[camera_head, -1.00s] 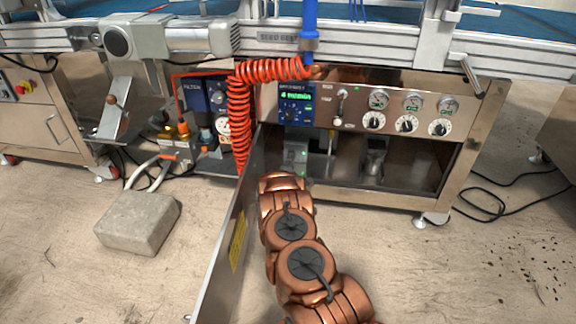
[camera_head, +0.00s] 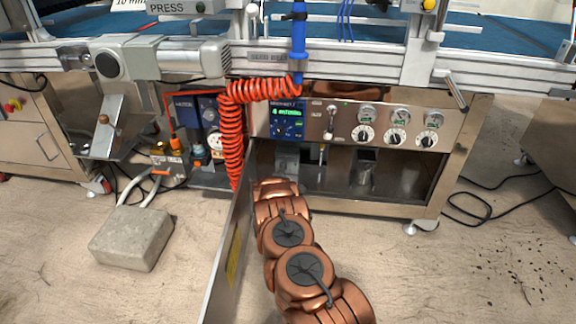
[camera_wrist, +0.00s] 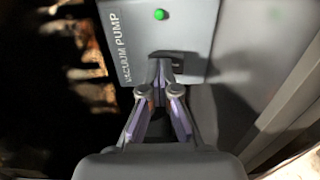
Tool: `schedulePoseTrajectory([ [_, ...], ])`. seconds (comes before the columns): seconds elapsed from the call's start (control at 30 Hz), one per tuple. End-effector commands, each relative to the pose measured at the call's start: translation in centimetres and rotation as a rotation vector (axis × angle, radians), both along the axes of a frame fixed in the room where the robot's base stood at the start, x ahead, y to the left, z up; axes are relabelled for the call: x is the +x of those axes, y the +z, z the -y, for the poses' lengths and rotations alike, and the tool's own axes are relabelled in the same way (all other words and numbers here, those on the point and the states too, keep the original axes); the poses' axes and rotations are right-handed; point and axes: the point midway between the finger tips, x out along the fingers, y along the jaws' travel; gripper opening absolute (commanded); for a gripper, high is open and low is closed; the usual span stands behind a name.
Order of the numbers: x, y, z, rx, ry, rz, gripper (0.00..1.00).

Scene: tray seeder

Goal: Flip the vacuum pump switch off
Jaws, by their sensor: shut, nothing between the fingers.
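The vacuum pump is a grey box (camera_wrist: 193,22) in the wrist view, with "VACUUM PUMP" lettering on its left edge and a lit green lamp (camera_wrist: 160,14). A dark switch slot (camera_wrist: 172,58) sits near its lower edge. My gripper (camera_wrist: 162,72) is shut and empty, its fingertips directly at this slot. The tips cover part of the slot, so I cannot tell the lever's position or whether they touch it. In the head view, the pump (camera_head: 288,154) stands inside the lower cabinet bay, and my arm hides the gripper.
An open metal door (camera_head: 229,250) stands left of my arm. The steel cabinet (camera_head: 462,142) carries dials and a display above the bay. A coiled red hose (camera_head: 232,130) hangs beside it. A concrete block (camera_head: 132,237) lies on the floor at left. Floor to the right is mostly clear.

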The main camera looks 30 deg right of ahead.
Motion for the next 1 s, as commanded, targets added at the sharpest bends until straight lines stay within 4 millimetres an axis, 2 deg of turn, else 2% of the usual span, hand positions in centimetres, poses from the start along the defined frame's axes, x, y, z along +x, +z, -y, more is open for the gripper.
schedulePoseTrajectory([
  [0.27,-0.1,0.4,-0.1,-0.003,0.0,0.005,0.0],
  [0.47,-1.3,0.9,-1.8,-0.004,0.004,0.005,0.0],
  [1.0,-7.8,1.1,-6.0,0.0,-0.008,-0.001,0.0],
])
